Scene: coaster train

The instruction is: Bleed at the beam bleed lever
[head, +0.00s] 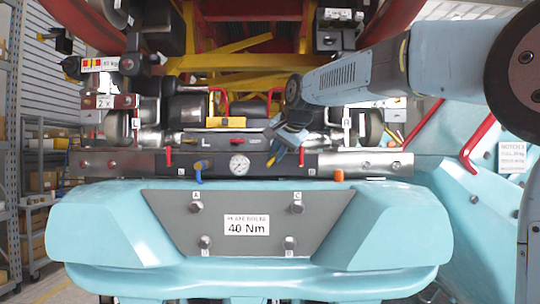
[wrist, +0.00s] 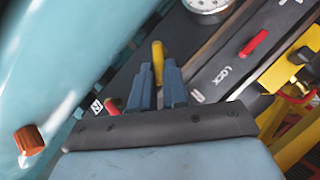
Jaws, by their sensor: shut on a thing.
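The grey beam panel (head: 220,170) spans the front above the light blue body. My gripper (head: 277,150) reaches its right half from above right. In the wrist view my gripper (wrist: 160,82) has its two blue fingers closed around a yellow lever (wrist: 158,56), whose end sticks out beyond the fingertips. The yellow lever's tip (head: 270,161) also shows just below the fingers in the head view. The lever's base is hidden, and no bleed label is readable on it. A red lever (head: 301,156) is close to the right of my gripper, beside a small label.
A round gauge (head: 239,164) is left of my gripper. An orange knob (head: 338,175) is to the right. Above is a red lock handle (wrist: 254,42). A "40 Nm" plate (head: 246,225) is below.

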